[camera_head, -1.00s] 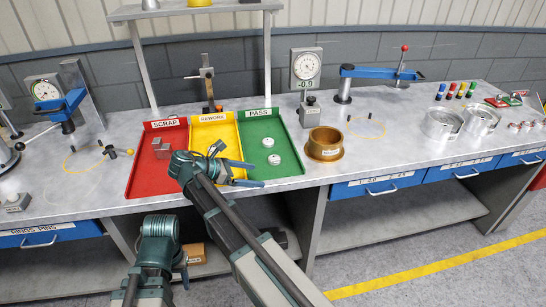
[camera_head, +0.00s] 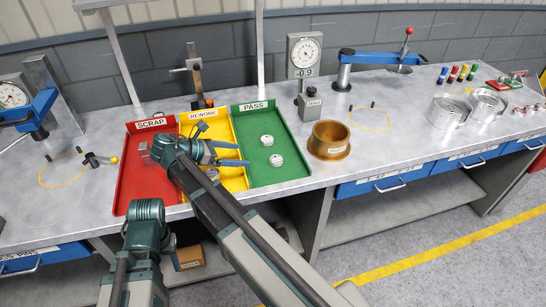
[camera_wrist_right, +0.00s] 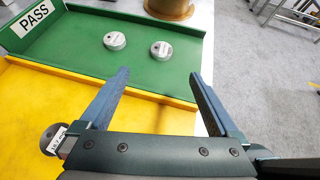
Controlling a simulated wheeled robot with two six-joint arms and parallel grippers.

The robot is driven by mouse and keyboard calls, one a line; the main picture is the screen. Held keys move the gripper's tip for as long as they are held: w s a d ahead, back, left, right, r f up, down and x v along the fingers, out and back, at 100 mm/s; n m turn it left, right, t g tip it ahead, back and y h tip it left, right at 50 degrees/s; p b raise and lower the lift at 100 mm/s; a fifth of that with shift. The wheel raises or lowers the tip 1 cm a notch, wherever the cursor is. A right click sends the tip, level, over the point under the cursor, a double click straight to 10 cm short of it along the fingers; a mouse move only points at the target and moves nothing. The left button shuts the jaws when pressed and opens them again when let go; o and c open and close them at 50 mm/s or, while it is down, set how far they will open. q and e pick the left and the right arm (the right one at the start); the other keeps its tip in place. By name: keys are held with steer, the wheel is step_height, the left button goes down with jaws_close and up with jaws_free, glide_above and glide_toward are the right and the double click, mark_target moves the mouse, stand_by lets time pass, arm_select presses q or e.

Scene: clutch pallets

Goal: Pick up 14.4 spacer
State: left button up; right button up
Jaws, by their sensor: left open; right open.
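My right gripper (camera_head: 243,154) is open and empty over the border of the yellow REWORK tray (camera_head: 237,185) and the green PASS tray (camera_head: 292,172). In the right wrist view its two fingers (camera_wrist_right: 160,76) point toward two round grey pieces (camera_wrist_right: 115,41) (camera_wrist_right: 161,49) in the green tray, apart from them. Their labels are too small to read. Another labelled round piece (camera_wrist_right: 47,140) lies on the yellow tray, partly hidden by the gripper. I cannot tell which piece is the 14.4 spacer. My left gripper (camera_head: 173,252) is low in front of the bench, its jaws small and partly hidden.
A red SCRAP tray (camera_head: 133,184) holds a grey block. A brass-coloured ring container (camera_head: 329,141) stands right of the green tray. A dial gauge (camera_head: 305,55) stands behind. Metal cups (camera_head: 447,112) and several small parts are at the right. Bare bench lies between.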

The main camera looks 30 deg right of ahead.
steer(key=shift+s+d+f, duration=0.1)
steer(key=shift+d+f, duration=0.1)
steer(key=shift+d, duration=0.05)
steer(key=b, duration=0.4)
glide_toward(275, 159)
steer(key=shift+x, duration=0.85)
steer(key=shift+d, duration=0.55)
steer(key=b+x, duration=0.1)
steer(key=x, duration=0.1)
steer(key=b+x, duration=0.2)
steer(key=shift+s+d+f, duration=0.15)
steer(key=shift+d+f, duration=0.05)
steer(key=shift+f, duration=0.35)
steer(key=shift+d, duration=0.2)
jaws_close()
